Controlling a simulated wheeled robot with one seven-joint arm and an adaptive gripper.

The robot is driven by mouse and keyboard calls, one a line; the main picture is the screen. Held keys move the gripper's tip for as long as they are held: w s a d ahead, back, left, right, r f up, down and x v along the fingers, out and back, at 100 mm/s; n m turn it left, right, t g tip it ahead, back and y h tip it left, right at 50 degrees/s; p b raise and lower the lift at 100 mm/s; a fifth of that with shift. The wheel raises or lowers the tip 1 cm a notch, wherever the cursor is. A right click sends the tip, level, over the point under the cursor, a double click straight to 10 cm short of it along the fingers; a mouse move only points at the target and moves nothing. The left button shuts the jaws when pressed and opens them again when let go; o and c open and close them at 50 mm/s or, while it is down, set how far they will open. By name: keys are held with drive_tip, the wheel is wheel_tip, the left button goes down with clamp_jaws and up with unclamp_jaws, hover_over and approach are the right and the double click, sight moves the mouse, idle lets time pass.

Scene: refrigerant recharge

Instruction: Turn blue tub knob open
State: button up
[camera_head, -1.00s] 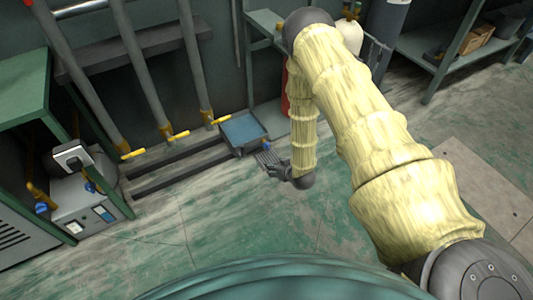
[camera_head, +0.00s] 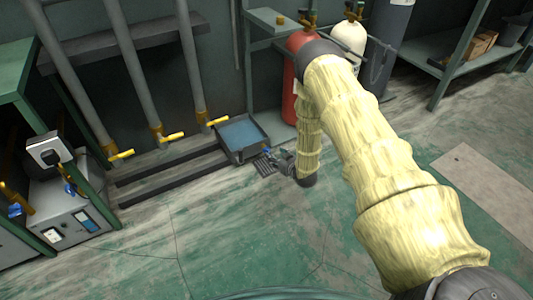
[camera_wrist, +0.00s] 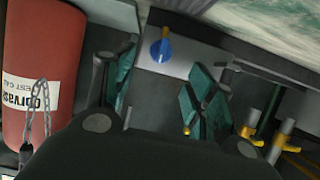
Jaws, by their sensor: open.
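The tub (camera_head: 222,147) is a dark square tray with blue liquid, on the floor by the back wall in the head view. Its blue knob (camera_head: 267,151) is at its near right corner. In the wrist view the blue knob (camera_wrist: 157,51) with a yellow stem shows on a light grey surface. My gripper (camera_head: 278,158) is low beside the knob in the head view. In the wrist view my gripper (camera_wrist: 158,88) is open, with its teal-padded fingers apart. The knob appears between and beyond them, with nothing held. Whether a finger touches it I cannot tell.
A red cylinder (camera_head: 291,108) stands right behind the tub, and its label and chain show in the wrist view (camera_wrist: 35,65). Pipes with yellow-handled valves (camera_head: 172,138) are to the left. A grey machine (camera_head: 72,210) stands far left. The green floor in front is clear.

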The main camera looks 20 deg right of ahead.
sight(269, 152)
drive_tip(key=b+x, duration=0.2)
drive_tip(key=x, duration=0.2)
drive_tip(key=b+x, duration=0.2)
drive_tip(key=x, duration=0.2)
drive_tip(key=shift+s+f, duration=0.15)
drive_tip(key=shift+f, duration=0.05)
drive_tip(key=shift+w+a+f, duration=0.1)
drive_tip(key=shift+w+f, duration=0.05)
drive_tip(key=shift+w, duration=0.55)
drive_tip(key=c, duration=1.1)
